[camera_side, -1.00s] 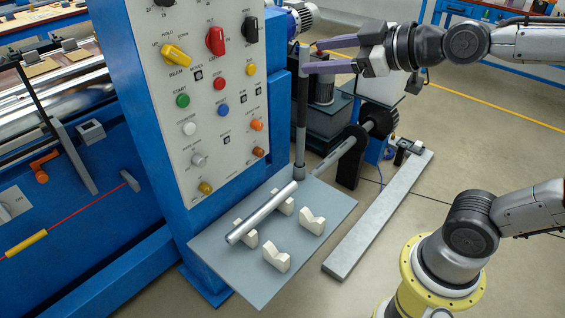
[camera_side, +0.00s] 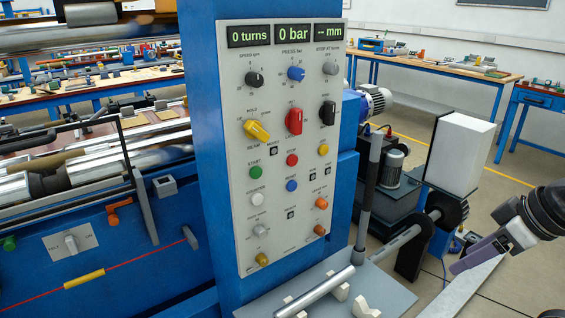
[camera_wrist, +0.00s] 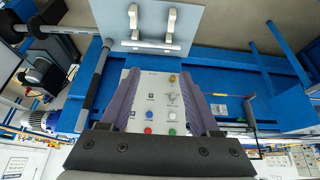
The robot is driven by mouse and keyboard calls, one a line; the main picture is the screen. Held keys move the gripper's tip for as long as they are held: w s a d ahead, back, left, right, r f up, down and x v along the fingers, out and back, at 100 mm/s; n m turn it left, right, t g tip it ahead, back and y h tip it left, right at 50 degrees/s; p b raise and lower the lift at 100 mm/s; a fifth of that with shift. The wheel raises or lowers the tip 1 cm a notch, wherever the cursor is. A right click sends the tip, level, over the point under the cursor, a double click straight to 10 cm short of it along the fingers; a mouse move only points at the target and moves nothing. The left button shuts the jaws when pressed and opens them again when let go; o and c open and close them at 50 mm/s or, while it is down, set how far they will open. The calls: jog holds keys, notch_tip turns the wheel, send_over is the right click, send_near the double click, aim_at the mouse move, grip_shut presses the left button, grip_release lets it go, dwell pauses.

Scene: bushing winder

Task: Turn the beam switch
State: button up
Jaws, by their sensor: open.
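The beam switch (camera_side: 256,131) is a yellow knob on the left side of the grey control panel, under the HOLD mark. Its pointer tilts toward the upper left. My gripper (camera_side: 462,262) is at the lower right in the side view, well apart from the panel, with purple fingers pointing left and slightly down. In the wrist view my gripper (camera_wrist: 160,80) is open, with the lower panel showing upside down between its fingers. I see no object held there. The beam switch does not show in the wrist view.
A red knob (camera_side: 294,120) and a black knob (camera_side: 327,112) sit right of the switch. A green button (camera_side: 255,172) is below it. A metal tube (camera_side: 318,291) lies below.

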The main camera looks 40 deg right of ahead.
dwell(0.4)
jog(key=w+a+r+n+t, duration=0.1)
jog(key=w+r+n+t, duration=0.4)
jog(key=w+r, duration=0.55)
jog(key=w+a+r+n+t, duration=0.2)
jog(key=w+r+t, duration=0.5)
jog(key=w, duration=0.7)
jog(key=n, duration=0.2)
send_near(260, 133)
jog(key=w, duration=0.9)
jog(key=shift+w+f, duration=0.2)
jog(key=shift+w, duration=0.2)
grip_shut()
